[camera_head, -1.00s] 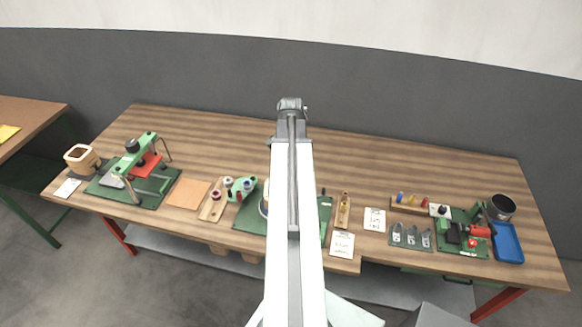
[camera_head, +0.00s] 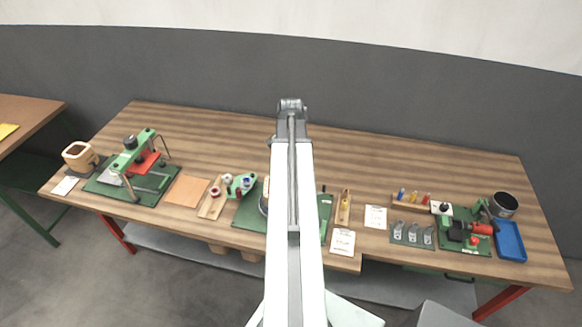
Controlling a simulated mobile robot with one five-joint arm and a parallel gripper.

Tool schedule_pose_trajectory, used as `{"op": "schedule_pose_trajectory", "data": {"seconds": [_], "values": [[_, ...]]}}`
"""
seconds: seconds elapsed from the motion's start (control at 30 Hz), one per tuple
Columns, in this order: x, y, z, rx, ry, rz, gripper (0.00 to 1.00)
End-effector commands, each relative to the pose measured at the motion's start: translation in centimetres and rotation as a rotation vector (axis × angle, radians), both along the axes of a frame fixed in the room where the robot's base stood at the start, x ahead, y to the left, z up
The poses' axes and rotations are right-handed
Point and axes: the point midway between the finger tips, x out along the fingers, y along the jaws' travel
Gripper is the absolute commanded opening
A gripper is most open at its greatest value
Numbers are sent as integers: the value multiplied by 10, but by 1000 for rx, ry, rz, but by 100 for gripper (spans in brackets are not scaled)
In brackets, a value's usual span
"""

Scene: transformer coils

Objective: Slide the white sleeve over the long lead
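The white sleeve and the long lead cannot be made out in the head view; they are too small or hidden. My white arm (camera_head: 292,220) runs up the middle of the picture and covers the centre of the bench. My gripper does not show; only the grey arm joint at the far end is visible. A green mat (camera_head: 249,215) lies at the middle of the bench, partly behind my arm. A narrow wooden rack (camera_head: 343,207) with small yellow pieces stands just right of it.
A wooden bench (camera_head: 400,160) spans the view, its back half clear. A green press (camera_head: 135,152) stands left. A wooden board with spools (camera_head: 213,200) is left of my arm. A blue tray (camera_head: 510,241), a dark pot (camera_head: 504,204) and a wooden block with coloured pieces (camera_head: 411,203) are right.

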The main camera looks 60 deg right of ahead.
Motion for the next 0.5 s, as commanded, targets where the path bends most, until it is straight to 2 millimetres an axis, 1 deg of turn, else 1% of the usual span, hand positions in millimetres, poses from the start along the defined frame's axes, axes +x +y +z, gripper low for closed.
{"op": "schedule_pose_trajectory", "data": {"seconds": [0.23, 0.5], "values": [[0, 0, -9, 0, 0, 0, 0], [0, 0, -10, 0, 0, 0, 0]]}}
